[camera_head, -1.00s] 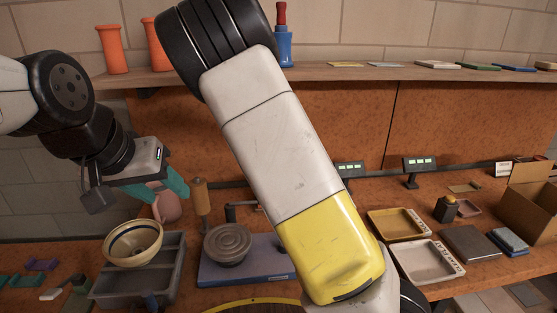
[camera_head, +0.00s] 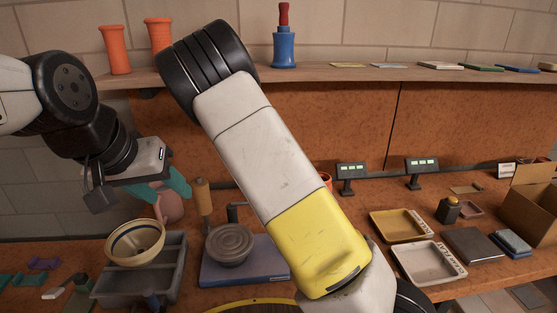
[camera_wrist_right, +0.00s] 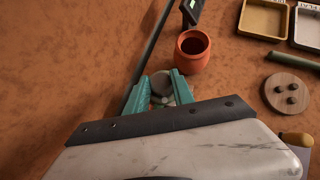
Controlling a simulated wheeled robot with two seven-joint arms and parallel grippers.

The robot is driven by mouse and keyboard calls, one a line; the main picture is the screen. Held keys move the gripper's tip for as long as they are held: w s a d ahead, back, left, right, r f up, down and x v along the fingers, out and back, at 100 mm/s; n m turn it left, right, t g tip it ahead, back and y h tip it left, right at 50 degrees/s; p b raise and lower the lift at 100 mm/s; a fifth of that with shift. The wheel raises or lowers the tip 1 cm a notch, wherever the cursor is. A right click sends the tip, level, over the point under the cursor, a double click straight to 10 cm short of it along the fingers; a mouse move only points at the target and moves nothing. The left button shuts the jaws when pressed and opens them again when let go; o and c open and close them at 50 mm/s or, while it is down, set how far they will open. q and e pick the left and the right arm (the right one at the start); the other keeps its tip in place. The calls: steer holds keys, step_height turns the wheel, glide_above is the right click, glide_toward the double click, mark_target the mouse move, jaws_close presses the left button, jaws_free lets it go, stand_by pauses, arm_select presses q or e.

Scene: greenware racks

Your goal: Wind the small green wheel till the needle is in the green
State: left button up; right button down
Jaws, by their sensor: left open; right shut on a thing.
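In the right wrist view, my right gripper (camera_wrist_right: 160,92) has its two teal fingers closed around a small round greyish thing (camera_wrist_right: 161,84), which I take to be the small wheel. Its green colour is not clear here, and the fingers hide part of it. No needle or dial face can be made out in either view. In the head view, my right arm's white and yellow links cover the middle, and the right gripper is hidden. My left gripper (camera_head: 176,187) is open above the bench, close to a pinkish rounded vessel (camera_head: 171,208).
An orange pot (camera_wrist_right: 193,51) stands just beyond the right gripper, with a dark bar to its left. A round board with dark knobs (camera_wrist_right: 287,93) lies to the right. A bowl (camera_head: 135,240) rests on a grey tub (camera_head: 183,256). Shallow trays (camera_head: 428,263) lie at right.

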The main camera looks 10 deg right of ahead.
stand_by(0.4)
steer(key=c, duration=1.1)
jaws_free()
steer(key=v, duration=0.7)
steer(key=shift+a+r, duration=0.3)
steer(key=shift+s, duration=0.15)
